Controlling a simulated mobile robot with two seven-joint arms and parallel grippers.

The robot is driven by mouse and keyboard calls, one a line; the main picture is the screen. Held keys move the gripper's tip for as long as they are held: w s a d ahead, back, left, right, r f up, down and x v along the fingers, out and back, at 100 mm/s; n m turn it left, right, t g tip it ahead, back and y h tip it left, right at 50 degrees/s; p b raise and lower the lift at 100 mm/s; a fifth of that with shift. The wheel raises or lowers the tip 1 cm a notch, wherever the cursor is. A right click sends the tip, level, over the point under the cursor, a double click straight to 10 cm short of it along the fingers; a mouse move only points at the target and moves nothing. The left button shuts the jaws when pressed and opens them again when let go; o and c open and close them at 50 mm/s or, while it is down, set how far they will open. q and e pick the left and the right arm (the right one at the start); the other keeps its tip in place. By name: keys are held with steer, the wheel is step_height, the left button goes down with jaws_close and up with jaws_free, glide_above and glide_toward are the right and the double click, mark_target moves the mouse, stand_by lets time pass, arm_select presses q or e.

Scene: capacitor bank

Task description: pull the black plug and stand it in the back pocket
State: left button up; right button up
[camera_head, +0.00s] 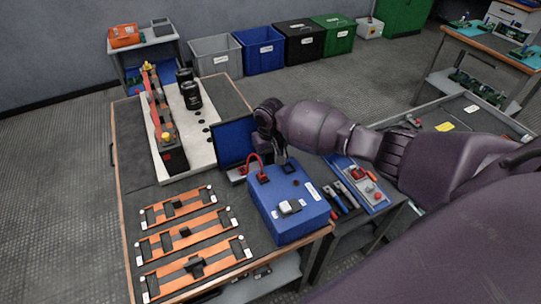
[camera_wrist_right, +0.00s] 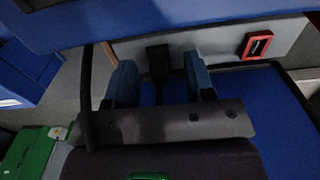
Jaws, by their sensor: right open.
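In the right wrist view a black plug-like piece (camera_wrist_right: 158,62) stands between the two blue fingers of my right gripper (camera_wrist_right: 160,82). The fingers are apart, with gaps on both sides of it. It is against a pale grey strip (camera_wrist_right: 212,46); I cannot tell how deep it sits. A red-framed dark slot (camera_wrist_right: 257,44) is in the same strip, to the right. My left gripper is not in view.
An upright dark-blue panel (camera_head: 232,142) stands left of my right wrist. Orange busbar strips (camera_head: 184,232) lie at the table's front left. A tool tray (camera_head: 357,183) is to the right.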

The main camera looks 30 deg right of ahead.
jaws_close()
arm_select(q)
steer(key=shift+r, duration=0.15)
arm_select(e)
steer(key=shift+r, duration=0.15)
arm_select(q)
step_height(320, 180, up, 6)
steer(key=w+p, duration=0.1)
steer(key=p, duration=0.3)
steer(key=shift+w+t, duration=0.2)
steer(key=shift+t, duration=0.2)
arm_select(e)
steer(key=shift+r, duration=2.85)
